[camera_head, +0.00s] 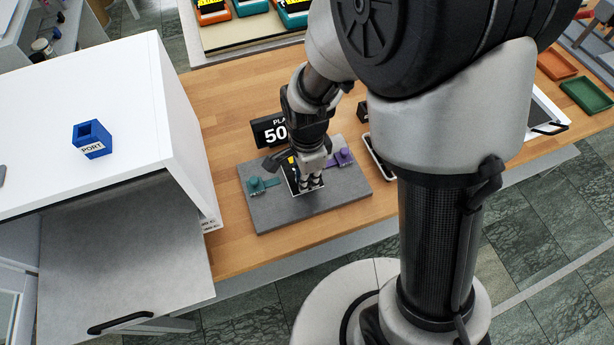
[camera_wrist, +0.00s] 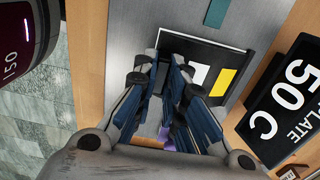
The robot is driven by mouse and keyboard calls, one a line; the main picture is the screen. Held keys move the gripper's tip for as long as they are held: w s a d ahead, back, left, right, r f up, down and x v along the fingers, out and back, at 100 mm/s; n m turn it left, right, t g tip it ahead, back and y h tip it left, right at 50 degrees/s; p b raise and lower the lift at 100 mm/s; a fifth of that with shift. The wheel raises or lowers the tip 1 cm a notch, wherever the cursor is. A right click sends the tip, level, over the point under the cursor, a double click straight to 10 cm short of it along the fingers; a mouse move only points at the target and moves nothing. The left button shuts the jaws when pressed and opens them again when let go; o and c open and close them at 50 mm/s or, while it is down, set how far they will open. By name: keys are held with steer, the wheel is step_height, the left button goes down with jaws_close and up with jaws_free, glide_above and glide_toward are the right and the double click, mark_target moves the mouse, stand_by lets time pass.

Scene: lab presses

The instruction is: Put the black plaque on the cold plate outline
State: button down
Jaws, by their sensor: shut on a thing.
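My gripper (camera_head: 311,183) points down at the middle of a grey slab (camera_head: 280,212) on the wooden bench. The black plaque (camera_head: 291,174), a dark square with white and yellow patches, is right at my fingers. In the wrist view the plaque (camera_wrist: 236,61) shows beyond the fingers (camera_wrist: 164,76). My gripper is shut on it, though the fingers hide the contact. I cannot tell whether the plaque touches the slab. A pale edge runs around the dark square; I cannot make out a separate cold plate outline.
A teal knob (camera_head: 255,184) and a purple knob (camera_head: 343,157) stand on the slab's left and right. A black "PLATE 50 C" sign (camera_head: 271,131) stands behind. A white cabinet (camera_head: 130,100) with a blue "PORT" block (camera_head: 91,139) is at left.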

steer(key=c, duration=1.7)
jaws_free()
steer(key=shift+f, duration=0.15)
steer(key=shift+o, duration=0.2)
step_height(320, 180, up, 13)
steer(key=p, duration=0.4)
steer(key=s+d+r+n+t, duration=0.4)
steer(key=s+d+r+n, duration=0.7)
steer(key=s+r+n, duration=0.2)
steer(key=shift+s+r+n+t, duration=0.3)
steer(key=shift+r+n, duration=0.25)
steer(key=shift+n, duration=0.35)
